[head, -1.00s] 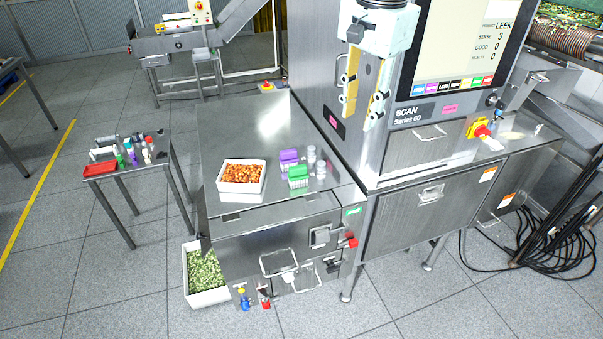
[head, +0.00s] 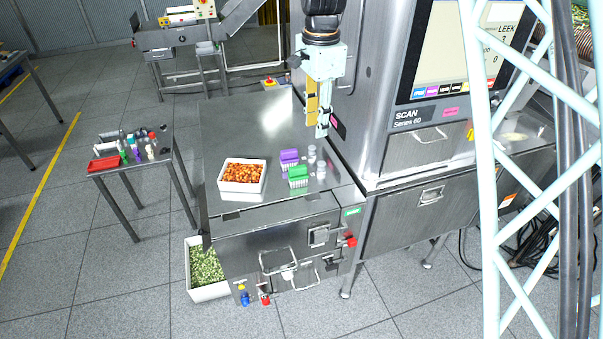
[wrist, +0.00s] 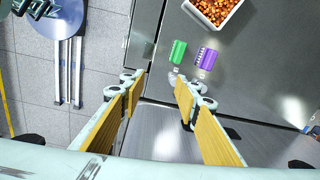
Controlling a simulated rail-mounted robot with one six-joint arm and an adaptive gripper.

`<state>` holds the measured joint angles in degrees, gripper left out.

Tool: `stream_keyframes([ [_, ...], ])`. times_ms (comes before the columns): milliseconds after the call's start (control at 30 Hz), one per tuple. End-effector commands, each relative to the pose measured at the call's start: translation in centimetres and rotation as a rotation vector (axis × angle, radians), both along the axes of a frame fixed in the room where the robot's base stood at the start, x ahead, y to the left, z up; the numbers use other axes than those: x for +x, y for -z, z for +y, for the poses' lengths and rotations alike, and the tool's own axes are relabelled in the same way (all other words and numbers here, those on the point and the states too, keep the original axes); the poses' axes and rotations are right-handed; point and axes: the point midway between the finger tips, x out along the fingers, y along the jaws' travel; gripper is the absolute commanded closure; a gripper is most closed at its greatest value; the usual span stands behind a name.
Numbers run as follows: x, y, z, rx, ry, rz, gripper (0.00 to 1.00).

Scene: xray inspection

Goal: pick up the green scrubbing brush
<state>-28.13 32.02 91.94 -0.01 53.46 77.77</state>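The green scrubbing brush (head: 298,172) lies on the steel cabinet top, with pale bristles showing on its near side. It also shows in the wrist view (wrist: 178,52), beyond my fingertips. My gripper (head: 319,128) hangs above the cabinet, higher than the brush and to its upper right in the head view. In the wrist view its two yellow-padded fingers (wrist: 154,84) are spread apart with nothing between them. A purple brush (head: 289,155) lies just behind the green one, and beside it in the wrist view (wrist: 207,59).
A white bin of orange pieces (head: 242,176) stands left of the brushes. Small clear jars (head: 320,168) stand close on their right. The tall scanner cabinet (head: 384,85) rises to the right. The back of the steel top (head: 245,122) is clear.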

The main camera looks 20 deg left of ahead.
Motion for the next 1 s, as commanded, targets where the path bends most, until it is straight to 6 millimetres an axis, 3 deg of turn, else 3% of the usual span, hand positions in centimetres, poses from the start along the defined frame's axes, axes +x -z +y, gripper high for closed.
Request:
stream_keyframes([
  [300,1.5,4.5,5.1,-0.011,0.075,0.027,0.7],
  [500,2.0,6.6,7.5,-0.015,0.112,0.037,0.7],
  [1000,2.2,7.6,8.4,-0.019,0.13,0.042,0.7],
])
